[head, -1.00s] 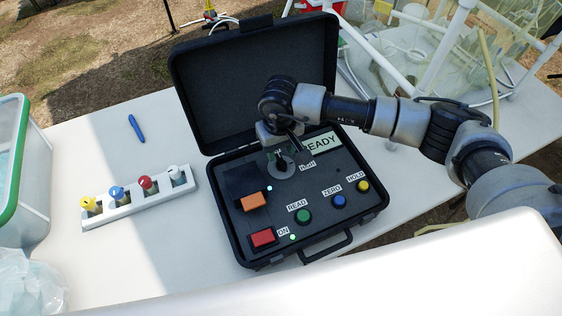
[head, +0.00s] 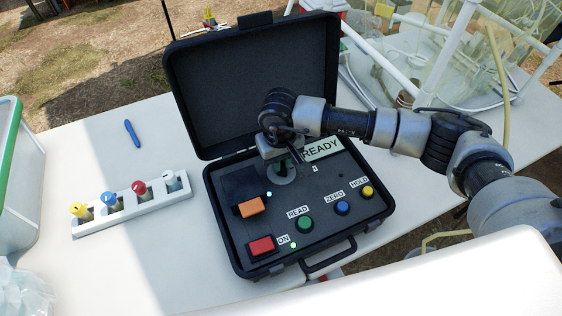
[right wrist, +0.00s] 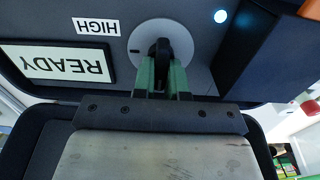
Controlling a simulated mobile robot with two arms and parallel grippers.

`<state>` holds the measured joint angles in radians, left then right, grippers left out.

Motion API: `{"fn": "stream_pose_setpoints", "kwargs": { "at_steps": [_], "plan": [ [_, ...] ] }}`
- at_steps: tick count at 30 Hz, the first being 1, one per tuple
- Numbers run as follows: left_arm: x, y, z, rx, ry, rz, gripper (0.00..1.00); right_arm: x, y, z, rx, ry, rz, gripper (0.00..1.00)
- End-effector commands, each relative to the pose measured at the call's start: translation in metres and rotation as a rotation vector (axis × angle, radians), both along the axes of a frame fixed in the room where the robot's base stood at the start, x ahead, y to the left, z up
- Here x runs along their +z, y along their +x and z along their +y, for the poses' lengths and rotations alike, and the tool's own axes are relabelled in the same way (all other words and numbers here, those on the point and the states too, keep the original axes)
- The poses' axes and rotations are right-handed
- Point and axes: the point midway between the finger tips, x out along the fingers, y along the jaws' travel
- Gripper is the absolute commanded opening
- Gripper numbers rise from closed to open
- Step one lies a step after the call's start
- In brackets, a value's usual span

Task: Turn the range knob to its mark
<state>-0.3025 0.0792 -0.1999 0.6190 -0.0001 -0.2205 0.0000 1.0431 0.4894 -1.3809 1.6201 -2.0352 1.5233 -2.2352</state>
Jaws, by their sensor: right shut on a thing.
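The range knob is a black knob (right wrist: 161,50) on a grey round dial (right wrist: 178,34), beside a white HIGH label (right wrist: 97,27). My right gripper (right wrist: 162,72) is shut on the knob, with a greenish finger on each side of it. In the head view the dial (head: 283,178) shows below my right gripper (head: 284,164), which hides most of the knob and its markings. The instrument case (head: 224,239) stands open, and its display (head: 321,149) reads READY. I cannot make out the knob's mark. My left gripper is not in view.
The panel also has an orange switch (head: 249,207), a red ON switch (head: 261,246), and green, blue and yellow buttons. The case lid (head: 253,85) rises behind the gripper.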

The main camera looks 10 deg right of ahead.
Motion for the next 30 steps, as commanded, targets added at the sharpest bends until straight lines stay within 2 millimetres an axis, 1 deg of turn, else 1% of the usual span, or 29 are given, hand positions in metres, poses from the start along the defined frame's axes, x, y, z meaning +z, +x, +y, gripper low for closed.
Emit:
{"fn": "stream_pose_setpoints", "kwargs": {
  "at_steps": [2, 5, 18, 30],
  "plan": [
    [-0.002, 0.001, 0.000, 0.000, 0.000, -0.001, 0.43, -0.001, 0.000, 0.000, -0.031, 0.000, 0.000, 0.00],
    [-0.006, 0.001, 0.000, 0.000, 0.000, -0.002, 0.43, -0.002, -0.001, -0.001, -0.148, 0.000, 0.000, 0.00],
    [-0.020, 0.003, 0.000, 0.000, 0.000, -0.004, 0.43, -0.003, -0.005, -0.005, -0.822, -0.001, 0.004, 0.00],
    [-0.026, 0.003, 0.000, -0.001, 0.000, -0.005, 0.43, -0.002, -0.009, -0.008, -1.430, -0.004, 0.007, 0.00]
  ]
}}
